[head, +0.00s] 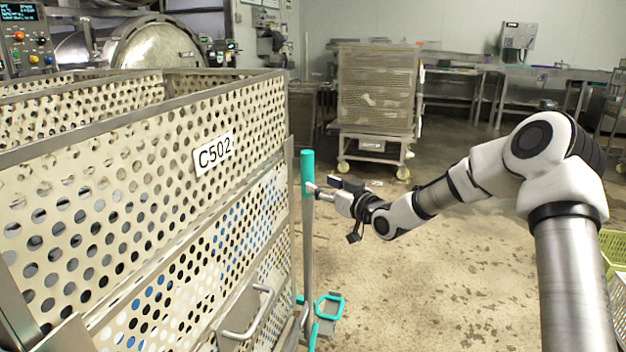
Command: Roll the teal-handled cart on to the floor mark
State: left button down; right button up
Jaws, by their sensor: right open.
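A large perforated metal basket cart labelled C502 (100,178) fills the left of the head view. A teal-edged loop (328,306) shows low by the foot of the post. My left gripper is not in view. I see no floor mark in this view.
Another perforated cart (378,90) on yellow castors stands at the back centre. Metal tables (540,72) line the back wall. A retort door (155,45) and a control panel (22,40) are at back left. A green crate (613,248) is at the right edge. The middle floor is clear.

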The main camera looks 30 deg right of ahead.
jog(key=w, duration=0.2)
jog(key=shift+w+a+r, duration=0.15)
jog(key=shift+w+a, duration=0.05)
jog(key=shift+w, duration=0.2)
